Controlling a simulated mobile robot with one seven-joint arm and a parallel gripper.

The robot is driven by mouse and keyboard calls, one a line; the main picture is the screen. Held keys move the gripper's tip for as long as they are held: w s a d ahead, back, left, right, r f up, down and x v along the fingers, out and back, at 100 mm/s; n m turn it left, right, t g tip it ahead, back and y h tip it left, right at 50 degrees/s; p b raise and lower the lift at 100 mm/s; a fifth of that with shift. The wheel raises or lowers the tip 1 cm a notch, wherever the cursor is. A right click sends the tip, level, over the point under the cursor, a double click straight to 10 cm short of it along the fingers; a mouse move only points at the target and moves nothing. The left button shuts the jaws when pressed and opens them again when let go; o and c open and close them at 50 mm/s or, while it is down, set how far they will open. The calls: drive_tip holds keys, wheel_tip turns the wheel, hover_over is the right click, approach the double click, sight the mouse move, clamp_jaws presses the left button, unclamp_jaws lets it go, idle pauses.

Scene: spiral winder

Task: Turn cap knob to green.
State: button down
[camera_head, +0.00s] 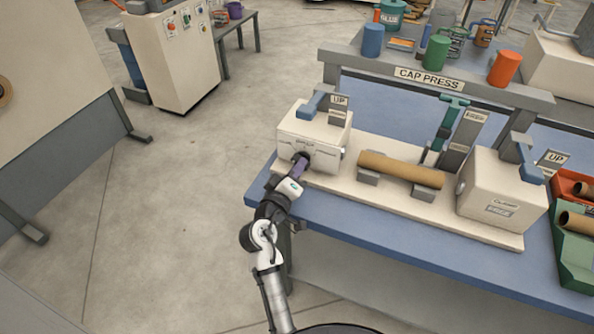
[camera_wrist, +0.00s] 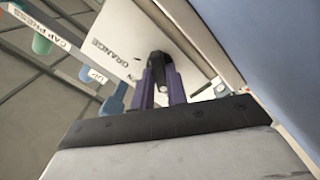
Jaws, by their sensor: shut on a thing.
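The dark cap knob (camera_wrist: 159,58) sits on the front face of the left white box (camera_head: 296,127) of the cap press. My gripper (camera_head: 303,161) is at that face, and its two purple fingers are shut on the knob. In the wrist view the fingers (camera_wrist: 160,72) stand on either side of the knob. The word ORANGE (camera_wrist: 108,53) is printed on the face beside it. Other words around the knob are hidden or too small to read, and I cannot tell which colour the knob points to.
A brown tube (camera_head: 400,168) lies on grey supports right of the left box. A right white box (camera_head: 500,190) stands beyond it. A blue lever (camera_head: 310,104) is on top of the left box. The CAP PRESS shelf (camera_head: 430,78) is behind. Open floor lies left.

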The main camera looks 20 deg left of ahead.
drive_tip(key=m+b, duration=0.2)
drive_tip(key=b, duration=0.1)
drive_tip(key=shift+f, duration=0.35)
drive_tip(key=m+b, duration=0.3)
drive_tip(key=b, duration=0.1)
drive_tip(key=m+b, duration=0.3)
drive_tip(key=b, duration=0.1)
drive_tip(key=shift+r+m+b, duration=0.25)
drive_tip(key=shift+m+b, duration=1.25)
drive_tip(key=shift+m, duration=0.1)
drive_tip(key=c, duration=1.4)
unclamp_jaws()
